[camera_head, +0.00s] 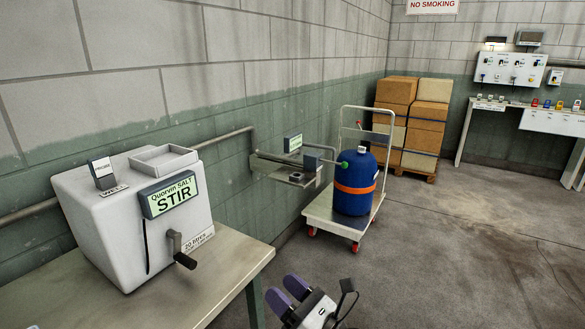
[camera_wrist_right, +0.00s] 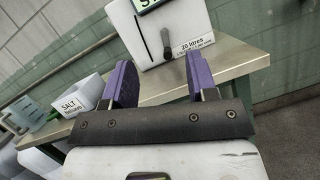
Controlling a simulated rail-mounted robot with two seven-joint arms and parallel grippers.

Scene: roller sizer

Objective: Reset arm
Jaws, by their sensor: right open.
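My right gripper (camera_head: 287,294) shows at the bottom of the head view, in front of the table's right end. Its two purple fingers stand apart with nothing between them; it also shows in the right wrist view (camera_wrist_right: 158,84), open and empty. Beyond its fingers in the wrist view is the white stir machine (camera_wrist_right: 178,28) on the table, apart from the gripper. The same white machine (camera_head: 112,222), labelled "Quorvin SALT STIR", has a dark crank handle on its front in the head view. My left gripper is not in either view.
The metal table (camera_head: 225,262) fills the lower left. A blue drum (camera_head: 356,188) stands on a wheeled trolley (camera_head: 331,218) by the wall. Boxes (camera_head: 427,126) are stacked behind. A salt container (camera_wrist_right: 78,97) shows left in the wrist view.

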